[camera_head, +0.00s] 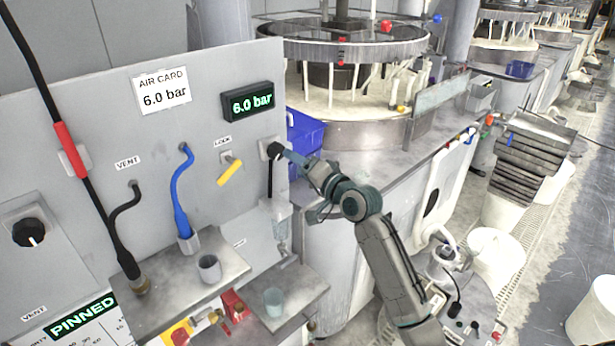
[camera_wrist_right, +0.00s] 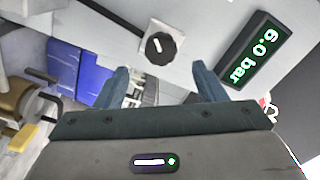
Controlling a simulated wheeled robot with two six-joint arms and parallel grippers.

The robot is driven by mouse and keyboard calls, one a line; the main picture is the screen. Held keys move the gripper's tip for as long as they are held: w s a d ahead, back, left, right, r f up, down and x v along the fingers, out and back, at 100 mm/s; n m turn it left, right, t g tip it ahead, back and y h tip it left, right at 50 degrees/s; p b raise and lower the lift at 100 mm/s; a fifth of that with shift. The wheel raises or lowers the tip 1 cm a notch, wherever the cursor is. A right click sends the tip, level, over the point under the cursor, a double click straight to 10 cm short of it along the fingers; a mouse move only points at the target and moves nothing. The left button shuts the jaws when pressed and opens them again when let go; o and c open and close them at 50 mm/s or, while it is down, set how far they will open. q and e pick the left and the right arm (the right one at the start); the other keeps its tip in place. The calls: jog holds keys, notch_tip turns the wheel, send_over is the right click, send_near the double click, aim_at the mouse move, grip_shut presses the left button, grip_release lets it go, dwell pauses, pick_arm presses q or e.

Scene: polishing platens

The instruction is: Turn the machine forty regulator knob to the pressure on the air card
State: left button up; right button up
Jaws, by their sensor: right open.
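The white air card (camera_head: 163,90) on the grey panel reads 6.0 bar. The dark display (camera_head: 249,102) to its right also reads 6.0 bar in green; it shows upside down in the right wrist view (camera_wrist_right: 250,49). The black regulator knob (camera_head: 273,150) sits on a small plate below the display. In the right wrist view the knob (camera_wrist_right: 160,47) is round with a white pointer mark. My right gripper (camera_head: 288,156) is open at the knob. In the wrist view its two fingers (camera_wrist_right: 160,80) are spread, with the knob ahead between their lines. Contact cannot be told. My left gripper is out of view.
A yellow lock tag (camera_head: 230,172) and a blue hose (camera_head: 182,190) are left of the knob. A blue bin (camera_head: 304,132) stands just behind the panel's right edge. Another black knob (camera_head: 28,232) is at far left. Cups stand on shelves below.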

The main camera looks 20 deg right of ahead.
jog(key=shift+b+v, duration=0.35)
jog(key=shift+v, duration=1.4)
jog(key=s+d+f+g+h+b, duration=0.1)
jog(key=d+f+g+h, duration=0.15)
jog(key=f, duration=1.65)
jog(key=s+d+f+g+h+b, duration=0.2)
jog(key=d+f+h, duration=0.15)
jog(key=f, duration=1.45)
jog(key=s+d+f+n+g, duration=0.15)
jog(key=s+f, duration=0.25)
jog(key=f, duration=0.4)
jog(key=s+f+g, duration=0.2)
jog(key=s+f, duration=0.3)
jog(key=f, duration=0.3)
jog(key=s+f+n+g+b, duration=0.2)
jog(key=s+f+n+g, duration=0.1)
jog(key=s+f, duration=1.5)
jog(key=s+a+f+n+g, duration=0.1)
jog(key=s+f, duration=0.3)
jog(key=s, duration=0.5)
jog(key=s+a+f+n+g+b, duration=0.1)
jog(key=s+f, duration=0.3)
jog(key=s, duration=0.6)
jog(key=s+a+f+n+g+h, duration=0.1)
jog(key=s+f, duration=0.3)
jog(key=s, duration=0.5)
jog(key=shift+s+n+g, duration=0.4)
jog(key=shift+n+g, duration=0.05)
jog(key=shift+g, duration=0.45)
